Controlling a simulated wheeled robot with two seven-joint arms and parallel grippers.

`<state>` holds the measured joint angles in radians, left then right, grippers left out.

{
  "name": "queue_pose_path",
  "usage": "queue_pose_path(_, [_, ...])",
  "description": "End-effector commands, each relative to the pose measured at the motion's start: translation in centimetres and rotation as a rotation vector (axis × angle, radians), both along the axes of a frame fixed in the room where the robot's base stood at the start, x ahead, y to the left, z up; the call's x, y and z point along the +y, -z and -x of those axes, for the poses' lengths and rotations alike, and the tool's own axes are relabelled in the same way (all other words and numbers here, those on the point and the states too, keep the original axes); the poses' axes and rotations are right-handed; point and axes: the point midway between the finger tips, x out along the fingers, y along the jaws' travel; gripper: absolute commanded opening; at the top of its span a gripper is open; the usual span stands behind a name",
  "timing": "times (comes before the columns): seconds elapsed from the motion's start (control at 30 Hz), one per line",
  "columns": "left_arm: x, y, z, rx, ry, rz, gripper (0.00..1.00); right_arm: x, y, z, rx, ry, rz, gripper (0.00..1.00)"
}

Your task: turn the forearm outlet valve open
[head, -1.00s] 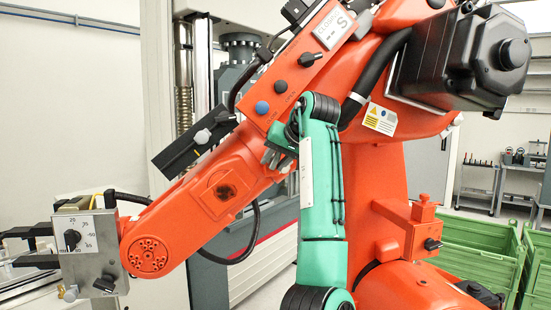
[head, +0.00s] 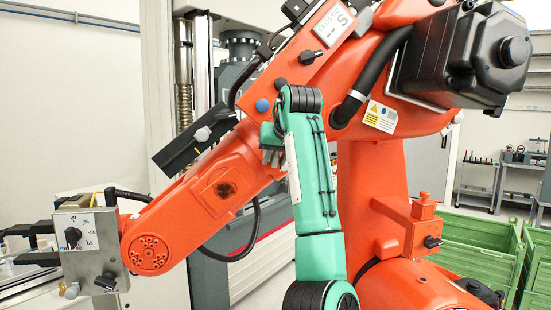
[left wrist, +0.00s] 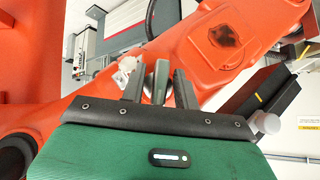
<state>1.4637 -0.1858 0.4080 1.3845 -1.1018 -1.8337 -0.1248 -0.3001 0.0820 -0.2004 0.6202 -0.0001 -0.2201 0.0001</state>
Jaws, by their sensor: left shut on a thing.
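The large orange robot arm's forearm (head: 205,190) runs diagonally across the head view. My left gripper (head: 270,156), at the end of my green arm, is against the forearm's side and partly hidden by my own wrist. In the left wrist view my left gripper (left wrist: 159,88) has its two dark fingers on either side of a narrow grey-green handle (left wrist: 160,80), which appears to be the outlet valve's. The fingers are closed on it. The valve's body and the angle of its handle are mostly hidden. My right gripper is not in view.
A blue button (head: 262,105) and a black knob (head: 307,57) sit on the orange arm above my wrist. A black box with a grey knob (head: 202,134) juts out at left. A dial box (head: 88,240) is at the forearm's end. Green crates (head: 475,250) stand at right.

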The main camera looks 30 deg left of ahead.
Motion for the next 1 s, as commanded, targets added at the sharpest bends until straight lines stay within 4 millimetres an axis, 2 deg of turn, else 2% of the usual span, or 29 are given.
queue_pose_path(0.07, [0.0,0.2,0.0,0.003,0.0,0.002,0.08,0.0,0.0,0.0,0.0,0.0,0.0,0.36])
queue_pose_path(0.1, [0.0,0.2,0.0,0.003,0.0,0.002,0.36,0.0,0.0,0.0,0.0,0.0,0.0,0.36])
queue_pose_path(0.4, [-0.1,0.0,0.0,0.001,0.001,0.0,0.36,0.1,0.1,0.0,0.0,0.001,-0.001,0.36])
queue_pose_path(0.53, [-0.7,-0.6,0.4,-0.001,0.002,-0.001,0.36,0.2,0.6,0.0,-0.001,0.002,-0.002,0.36])
queue_pose_path(0.67, [-2.0,-2.2,1.5,-0.001,0.002,-0.001,0.36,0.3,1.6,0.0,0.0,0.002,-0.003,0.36])
queue_pose_path(1.0, [-6.5,-7.5,4.7,0.001,0.002,0.0,0.36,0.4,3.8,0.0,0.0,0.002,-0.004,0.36])
